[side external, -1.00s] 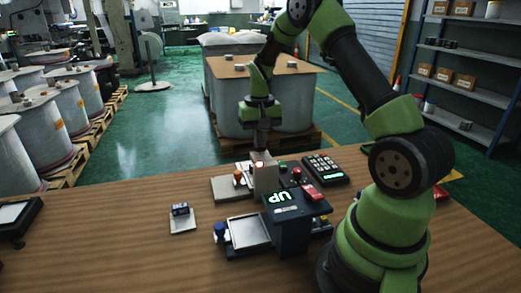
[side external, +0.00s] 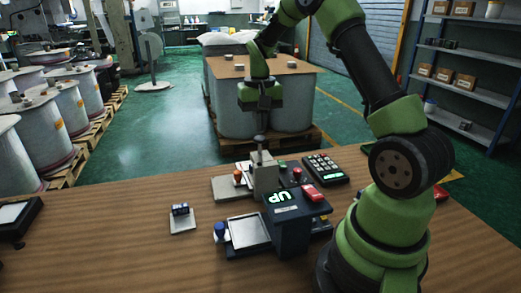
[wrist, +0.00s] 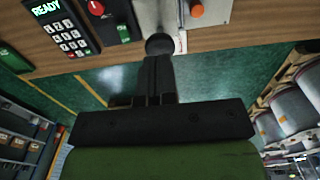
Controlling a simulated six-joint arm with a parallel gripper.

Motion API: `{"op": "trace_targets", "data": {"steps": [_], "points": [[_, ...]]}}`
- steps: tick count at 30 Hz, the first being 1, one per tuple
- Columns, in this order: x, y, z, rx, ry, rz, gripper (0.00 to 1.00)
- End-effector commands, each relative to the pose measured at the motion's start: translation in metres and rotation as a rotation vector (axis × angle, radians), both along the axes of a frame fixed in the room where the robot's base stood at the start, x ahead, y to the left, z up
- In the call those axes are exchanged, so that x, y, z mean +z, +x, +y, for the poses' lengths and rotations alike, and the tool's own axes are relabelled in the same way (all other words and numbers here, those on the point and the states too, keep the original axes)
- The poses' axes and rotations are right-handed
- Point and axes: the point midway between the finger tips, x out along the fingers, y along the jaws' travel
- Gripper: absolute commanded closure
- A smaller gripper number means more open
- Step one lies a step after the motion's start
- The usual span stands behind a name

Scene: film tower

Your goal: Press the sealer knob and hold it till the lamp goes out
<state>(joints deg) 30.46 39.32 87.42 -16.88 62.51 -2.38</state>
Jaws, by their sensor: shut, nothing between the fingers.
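The sealer (side external: 266,178) is a pale upright block on a flat base at the back of the table. Its dark round knob (side external: 259,140) stands raised on a stem at the top, and it also shows in the wrist view (wrist: 160,44). My gripper (side external: 261,128) is shut and empty, with its fingers pointing down right above the knob. In the wrist view the fingertips (wrist: 157,62) end at the knob's edge; I cannot tell whether they touch it. I see no lit lamp on the sealer's front.
An orange knob (side external: 238,177) is left of the sealer. A tray (side external: 249,232) lies in front.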

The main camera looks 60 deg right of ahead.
Motion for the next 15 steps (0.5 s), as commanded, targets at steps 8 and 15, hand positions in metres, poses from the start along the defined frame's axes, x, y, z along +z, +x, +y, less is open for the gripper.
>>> {"op": "trace_targets", "data": {"steps": [8, 15], "points": [[0.025, 0.001, 0.0, 0.001, -0.003, -0.004, 1.0], [0.04, 0.0, 0.0, 0.0, -0.002, -0.004, 1.0]]}}
